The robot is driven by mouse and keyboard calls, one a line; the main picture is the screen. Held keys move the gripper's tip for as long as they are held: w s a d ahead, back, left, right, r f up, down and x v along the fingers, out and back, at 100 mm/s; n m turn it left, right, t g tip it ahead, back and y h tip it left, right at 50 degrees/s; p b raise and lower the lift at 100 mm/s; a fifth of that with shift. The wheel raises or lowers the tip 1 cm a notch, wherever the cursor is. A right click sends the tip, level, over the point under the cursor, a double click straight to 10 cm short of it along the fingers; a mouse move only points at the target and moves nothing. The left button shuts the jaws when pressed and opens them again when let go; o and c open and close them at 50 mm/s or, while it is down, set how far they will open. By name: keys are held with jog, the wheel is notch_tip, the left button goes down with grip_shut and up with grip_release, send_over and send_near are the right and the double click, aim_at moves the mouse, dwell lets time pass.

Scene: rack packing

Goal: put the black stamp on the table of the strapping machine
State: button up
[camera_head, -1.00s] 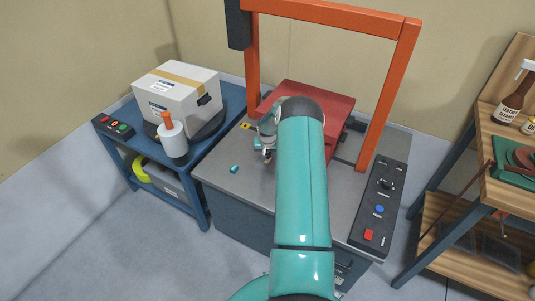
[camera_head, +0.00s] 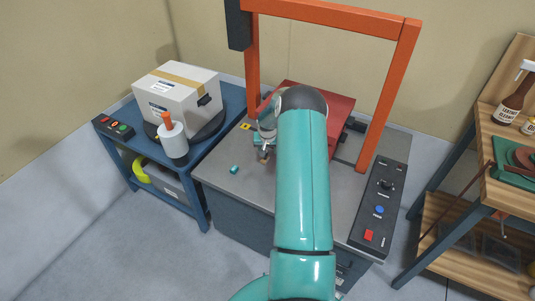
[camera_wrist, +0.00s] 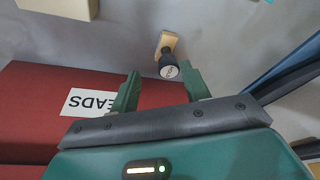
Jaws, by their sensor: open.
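The black stamp (camera_wrist: 168,66) is on the bare grey table (camera_wrist: 225,30) of the strapping machine in the wrist view. It has a black handle with a round white-marked top and a pale wooden base, and appears upright. My gripper (camera_wrist: 160,72) is open, one finger on each side below the stamp in the picture; nothing is held. In the head view my gripper (camera_head: 263,145) is low over the machine's table (camera_head: 225,155), partly hidden by my arm. A small brown part of the stamp (camera_head: 264,158) shows just below it.
A red box (camera_head: 330,105) lies under the orange arch (camera_head: 378,110); its label shows in the wrist view. A small teal piece (camera_head: 234,170) lies on the table. A control panel (camera_head: 378,210) edges the right. A blue cart (camera_head: 205,165) holds a white carton (camera_head: 178,95).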

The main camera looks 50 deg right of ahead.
jog(key=s+a+r+n+t, duration=0.1)
jog(key=s+a+r+n, duration=0.1)
jog(key=a+r, duration=1.2)
jog(key=s+a+r+n, duration=0.1)
jog(key=a+r+n, duration=0.1)
jog(key=a+r, duration=1.25)
jog(key=s+a+r+n+t, duration=0.1)
jog(key=s+a+r+n, duration=0.1)
jog(key=s+a+r, duration=0.7)
jog(key=s+a+r+n+y, duration=0.1)
jog(key=s+a, duration=0.3)
jog(key=s, duration=0.3)
jog(key=s+a+r+n+t+y, duration=0.1)
jog(key=s+a+n, duration=0.1)
jog(key=s+a, duration=0.2)
jog(key=s, duration=0.2)
jog(key=shift+s+a+r, duration=0.15)
jog(key=shift+s+a, duration=0.05)
jog(key=shift+s, duration=0.2)
